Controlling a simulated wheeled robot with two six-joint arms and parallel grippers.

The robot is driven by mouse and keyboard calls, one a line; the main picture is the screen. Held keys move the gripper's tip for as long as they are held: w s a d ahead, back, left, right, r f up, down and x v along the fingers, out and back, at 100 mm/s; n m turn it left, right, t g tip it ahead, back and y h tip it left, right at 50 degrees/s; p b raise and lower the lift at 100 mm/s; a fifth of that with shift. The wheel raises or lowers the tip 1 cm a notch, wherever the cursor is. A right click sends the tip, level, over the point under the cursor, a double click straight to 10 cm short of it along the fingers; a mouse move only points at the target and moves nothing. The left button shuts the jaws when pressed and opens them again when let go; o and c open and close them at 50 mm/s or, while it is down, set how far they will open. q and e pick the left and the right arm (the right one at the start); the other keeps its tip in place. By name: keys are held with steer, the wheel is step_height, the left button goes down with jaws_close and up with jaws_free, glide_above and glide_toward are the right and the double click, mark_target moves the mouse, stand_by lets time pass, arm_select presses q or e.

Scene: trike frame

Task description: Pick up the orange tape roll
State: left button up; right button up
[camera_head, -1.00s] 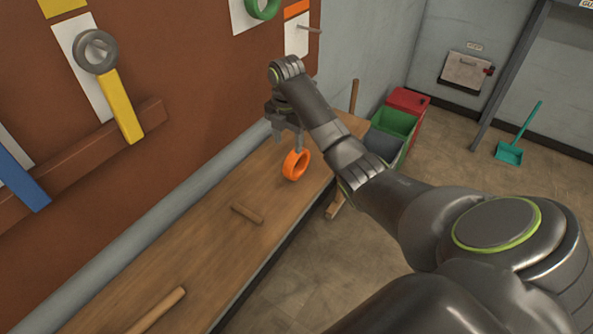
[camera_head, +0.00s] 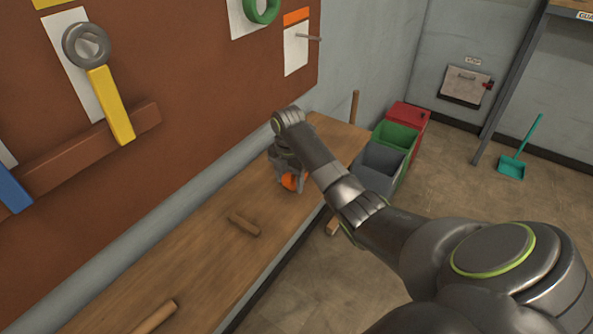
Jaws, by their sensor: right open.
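The orange tape roll (camera_head: 288,182) is on the wooden bench near its far end, partly hidden behind my right gripper. My right gripper (camera_head: 289,178) points down at the roll, with its open fingers around or just in front of it. I cannot tell whether the fingers touch the roll. My left gripper is not in view.
A wooden bench (camera_head: 200,238) runs along the wall, with a short wooden peg (camera_head: 243,224) and a longer wooden rod (camera_head: 155,317) on it. Bins (camera_head: 381,166) stand past the bench.

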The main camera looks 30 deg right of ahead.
steer(key=shift+f, duration=0.3)
steer(key=c, duration=1.1)
steer(key=shift+r, duration=0.1)
steer(key=shift+r, duration=0.35)
step_height(320, 180, up, 3)
steer(key=shift+w+f+b, duration=0.1)
steer(key=shift+b, duration=0.4)
step_height(320, 180, up, 5)
steer(key=p, duration=0.2)
steer(key=shift+p, duration=0.4)
steer(key=shift+r+p, duration=0.65)
steer(key=shift+r, duration=0.05)
